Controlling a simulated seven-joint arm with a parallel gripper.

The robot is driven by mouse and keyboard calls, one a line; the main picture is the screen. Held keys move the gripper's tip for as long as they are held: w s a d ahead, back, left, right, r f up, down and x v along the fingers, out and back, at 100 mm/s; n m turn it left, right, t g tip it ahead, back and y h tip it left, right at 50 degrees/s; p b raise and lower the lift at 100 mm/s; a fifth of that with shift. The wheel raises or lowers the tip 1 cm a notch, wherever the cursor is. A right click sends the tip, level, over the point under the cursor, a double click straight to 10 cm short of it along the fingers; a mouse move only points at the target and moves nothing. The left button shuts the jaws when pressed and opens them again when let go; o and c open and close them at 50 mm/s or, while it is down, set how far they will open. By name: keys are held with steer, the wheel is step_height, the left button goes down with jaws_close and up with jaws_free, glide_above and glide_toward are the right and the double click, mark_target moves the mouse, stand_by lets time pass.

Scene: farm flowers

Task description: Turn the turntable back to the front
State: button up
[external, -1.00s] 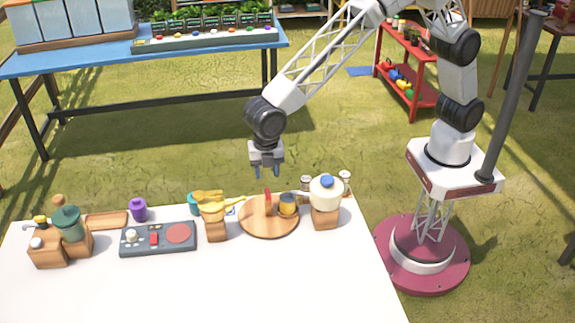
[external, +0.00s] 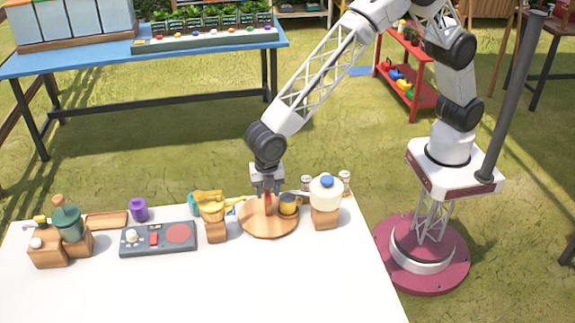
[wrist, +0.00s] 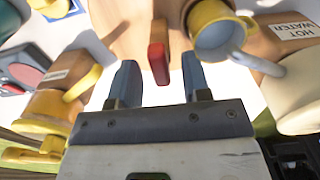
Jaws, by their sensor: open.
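The round wooden turntable (external: 265,229) lies on the white table, and part of its brown top also shows in the wrist view (wrist: 122,30). An upright red handle (external: 268,207) stands on it and shows as a red bar in the wrist view (wrist: 158,64). A yellow mug (external: 288,206) sits on the turntable just right of the handle; it also shows in the wrist view (wrist: 212,32). My gripper (external: 268,191) points down over the turntable. Its fingers (wrist: 160,82) are open, one on each side of the red handle; whether they touch it cannot be told.
A cream hot water pot on a wooden block (external: 326,203) stands close right of the turntable. A yellow device on a wooden block (external: 213,217) stands close left. A grey control panel (external: 158,239) lies farther left. The table's front is clear.

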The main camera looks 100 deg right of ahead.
jaws_close()
steer(key=shift+n, duration=9)
